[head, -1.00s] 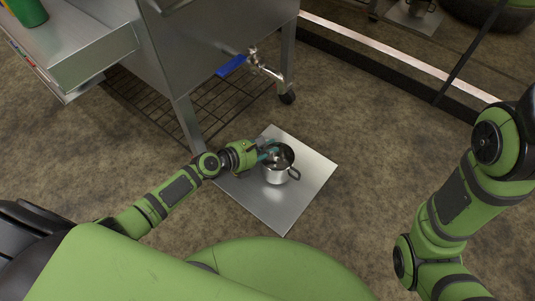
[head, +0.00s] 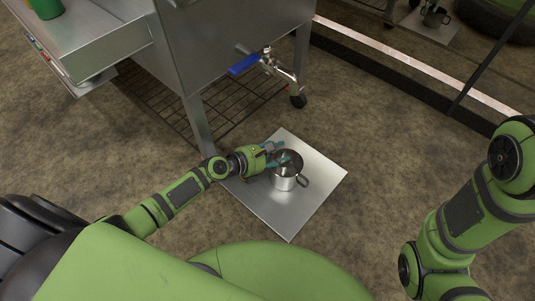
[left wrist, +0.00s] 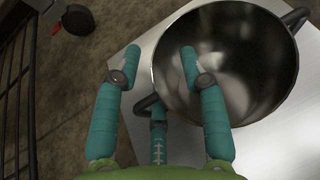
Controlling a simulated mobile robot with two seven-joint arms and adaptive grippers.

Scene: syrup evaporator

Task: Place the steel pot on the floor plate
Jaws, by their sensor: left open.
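The steel pot (head: 284,183) stands upright on the square metal floor plate (head: 288,222), near its middle. My left gripper (head: 284,154) is open at the pot's left side. In the left wrist view, the left gripper's (left wrist: 160,52) fingers are spread around the near handle (left wrist: 150,104). One finger overlaps the pot's rim and dark interior, and the other is outside the pot over the plate (left wrist: 127,35). The pot (left wrist: 228,60) looks empty. I cannot tell whether any finger touches it. My right arm shows at the right, but its gripper is out of view.
The steel evaporator (head: 235,45) stands behind the plate, with a blue-handled tap (head: 280,68), a leg and a caster (head: 298,101) close by. A wire rack (head: 160,95) is beneath it. A reflective panel at the upper right mirrors the pot. Floor right of the plate is clear.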

